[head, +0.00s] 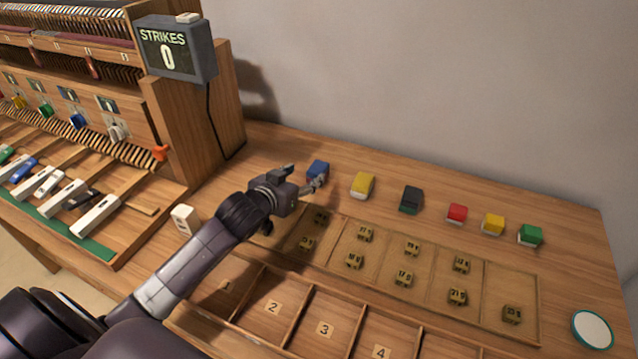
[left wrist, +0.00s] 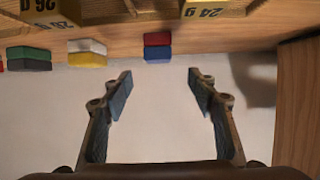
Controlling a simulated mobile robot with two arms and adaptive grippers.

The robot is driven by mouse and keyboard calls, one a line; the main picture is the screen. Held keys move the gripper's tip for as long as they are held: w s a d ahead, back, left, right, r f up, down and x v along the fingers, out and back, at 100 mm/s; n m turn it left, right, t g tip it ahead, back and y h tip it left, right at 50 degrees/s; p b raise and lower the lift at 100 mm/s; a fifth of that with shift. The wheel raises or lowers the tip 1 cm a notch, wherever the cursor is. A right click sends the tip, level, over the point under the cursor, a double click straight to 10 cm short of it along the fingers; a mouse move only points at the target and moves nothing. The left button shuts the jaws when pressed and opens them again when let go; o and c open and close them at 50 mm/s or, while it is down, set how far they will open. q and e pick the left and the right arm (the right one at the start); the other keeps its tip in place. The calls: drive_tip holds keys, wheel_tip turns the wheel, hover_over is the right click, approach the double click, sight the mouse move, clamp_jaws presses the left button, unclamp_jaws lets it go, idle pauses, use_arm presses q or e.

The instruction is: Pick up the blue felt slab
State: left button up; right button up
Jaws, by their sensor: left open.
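The blue felt slab (head: 318,168) lies on the wooden table near the wall, at the left end of a row of coloured blocks. In the left wrist view, which looks upside down, the blue slab (left wrist: 157,53) shows with a red layer against it, between the fingers in the picture but beyond their tips. My left gripper (head: 306,175) is open and empty, just in front of the slab in the head view, with a finger overlapping its lower edge. It also shows in the left wrist view (left wrist: 160,75). I cannot tell whether it touches. My right gripper is not in view.
A tray (head: 490,287) of brass weights and numbered compartments (head: 262,290) lie in front. The piano action and strikes counter (head: 176,48) stand left.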

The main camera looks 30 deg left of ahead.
sight(317, 169)
use_arm(q)
drive_tip(key=shift+f+x, duration=0.15)
drive_tip(key=shift+x, duration=1.85)
drive_tip(key=shift+f+x, duration=0.15)
drive_tip(key=shift+x, duration=1.85)
drive_tip(key=shift+s+d, duration=0.1)
drive_tip(key=shift+c, duration=0.5)
drive_tip(key=c, duration=0.9)
